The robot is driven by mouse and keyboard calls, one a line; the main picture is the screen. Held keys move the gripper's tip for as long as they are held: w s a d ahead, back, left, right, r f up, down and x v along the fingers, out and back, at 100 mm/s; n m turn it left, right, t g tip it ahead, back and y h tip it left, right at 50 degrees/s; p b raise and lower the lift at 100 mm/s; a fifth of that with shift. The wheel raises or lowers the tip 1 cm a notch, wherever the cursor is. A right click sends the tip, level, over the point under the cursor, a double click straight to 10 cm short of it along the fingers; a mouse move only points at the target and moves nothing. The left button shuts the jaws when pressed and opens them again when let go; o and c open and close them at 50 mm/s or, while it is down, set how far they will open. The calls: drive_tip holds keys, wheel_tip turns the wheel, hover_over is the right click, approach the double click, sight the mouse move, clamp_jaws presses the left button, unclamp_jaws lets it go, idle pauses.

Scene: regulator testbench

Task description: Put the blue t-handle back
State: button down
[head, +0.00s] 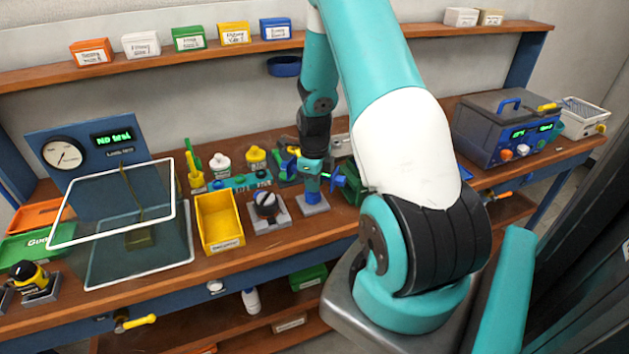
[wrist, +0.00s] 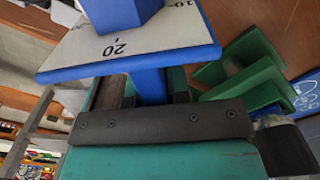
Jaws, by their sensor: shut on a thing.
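My gripper (head: 312,172) is at the middle of the bench, pointing down. It is shut on a blue part that I take to be the blue t-handle (head: 312,185), just above or on a small grey block (head: 314,208). In the wrist view, a blue bar (wrist: 148,84) sits between the fingers. Beside it is a white plate with blue edges (wrist: 140,45), marked 20 and 10, with a blue post on it. Whether the handle touches the block or is seated in it cannot be told. The fingertips are partly hidden.
A yellow bin (head: 220,222) and a black knob on a grey base (head: 268,212) stand to the left. Several bottles and small tools crowd behind. A green part (wrist: 250,75) is close to my gripper. A blue-grey control box (head: 505,130) stands at the right.

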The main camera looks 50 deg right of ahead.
drive_tip(key=c, duration=1.1)
unclamp_jaws()
wheel_tip(320, 180, up, 12)
drive_tip(key=shift+r+b, duration=0.2)
drive_tip(key=shift+b, duration=0.9)
drive_tip(key=shift+a+r, duration=0.2)
drive_tip(key=shift+a, duration=0.05)
drive_tip(key=a+r+n+t+y, duration=0.1)
drive_tip(key=a+r+n, duration=0.3)
drive_tip(key=a+n, duration=0.7)
drive_tip(key=a+r+n+y, duration=0.1)
drive_tip(key=a+r+n, duration=0.3)
drive_tip(key=a+n, duration=0.7)
drive_tip(key=s+a+r+n+g+y, duration=0.1)
drive_tip(key=s+a+r+n+y, duration=0.1)
drive_tip(key=s+a+n, duration=1.2)
drive_tip(key=a+r+n, duration=0.1)
drive_tip(key=a+n, duration=0.1)
drive_tip(key=n, duration=0.2)
drive_tip(key=shift+s+n, duration=0.3)
drive_tip(key=shift+s, duration=0.05)
